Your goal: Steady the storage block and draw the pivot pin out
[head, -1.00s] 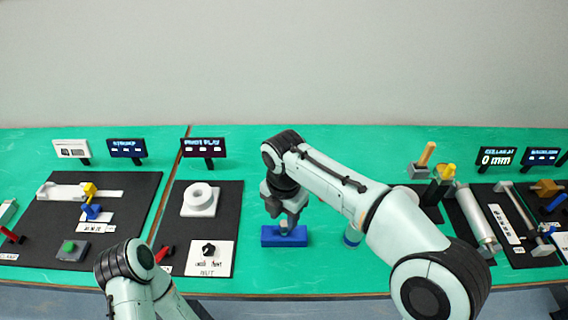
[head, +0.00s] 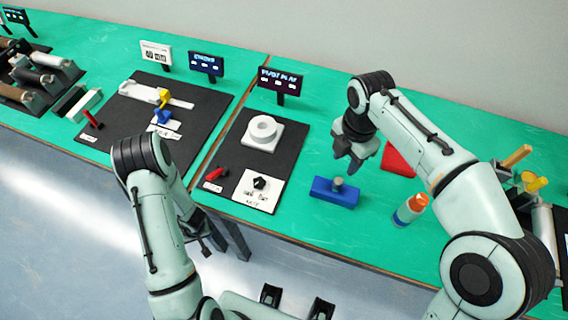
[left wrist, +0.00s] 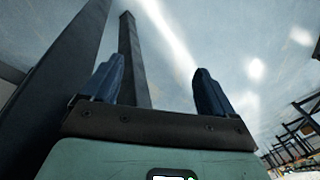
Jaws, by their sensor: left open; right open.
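The blue storage block (head: 322,192) lies on the green table near its front edge in the head view. A short grey pin (head: 339,183) stands upright in its top. My right gripper (head: 347,168) is open and empty, fingers down, just above and behind the block, apart from the pin as far as I can tell. My left gripper (head: 208,243) hangs low in front of the table edge, away from the block. In the left wrist view its two blue fingers (left wrist: 158,88) are spread with nothing between them.
Left of the block, a black mat (head: 283,158) holds a white ring piece (head: 263,132), a black knob (head: 260,184) and a red handle (head: 217,174). A red flat piece (head: 397,160) lies behind the block.

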